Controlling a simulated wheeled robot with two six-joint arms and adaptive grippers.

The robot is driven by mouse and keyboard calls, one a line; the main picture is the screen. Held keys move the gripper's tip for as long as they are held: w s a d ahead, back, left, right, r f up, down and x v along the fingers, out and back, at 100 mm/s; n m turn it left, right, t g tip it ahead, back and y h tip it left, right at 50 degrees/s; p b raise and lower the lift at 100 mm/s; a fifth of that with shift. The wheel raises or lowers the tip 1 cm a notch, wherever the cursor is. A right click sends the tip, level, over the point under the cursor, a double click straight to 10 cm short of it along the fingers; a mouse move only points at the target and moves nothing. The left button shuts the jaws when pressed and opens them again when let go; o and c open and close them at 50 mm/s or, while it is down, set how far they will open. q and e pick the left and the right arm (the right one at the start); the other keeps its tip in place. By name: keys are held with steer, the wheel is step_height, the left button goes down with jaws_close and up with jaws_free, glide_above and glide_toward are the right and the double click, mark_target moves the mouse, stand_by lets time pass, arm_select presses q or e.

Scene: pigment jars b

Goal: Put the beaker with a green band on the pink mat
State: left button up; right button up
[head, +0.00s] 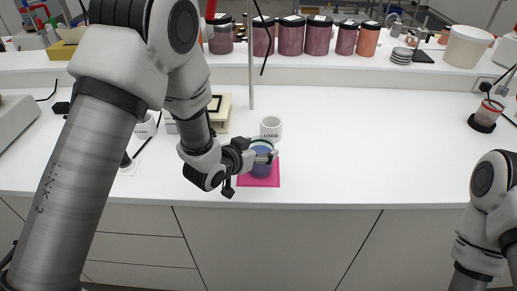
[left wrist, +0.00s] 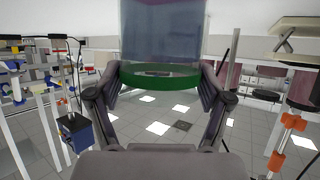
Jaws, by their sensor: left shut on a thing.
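The beaker with a green band (head: 261,160) has bluish contents and stands upright over the pink mat (head: 259,182). I cannot tell whether its base touches the mat. My left gripper (head: 262,156) is shut on it near its upper part, coming from the left. In the left wrist view the beaker (left wrist: 160,35) fills the top middle, its green band (left wrist: 160,78) between the fingers of my left gripper (left wrist: 160,82). The gripper hides part of the beaker in the head view. My right arm shows at the right edge, but its gripper is out of view.
A white cup marked "USED" (head: 271,130) stands just behind the beaker. Another white cup (head: 145,127) is to the left, partly behind my arm. Several pigment jars (head: 318,37) line the back shelf. The white bench is clear right of the mat, up to a red-filled container (head: 487,113).

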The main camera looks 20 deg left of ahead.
arm_select(q)
steer(key=o, duration=1.3)
steer(key=shift+a, duration=0.1)
steer(key=shift+o, duration=0.6)
steer(key=shift+s+r, duration=0.2)
steer(key=shift+s, duration=0.1)
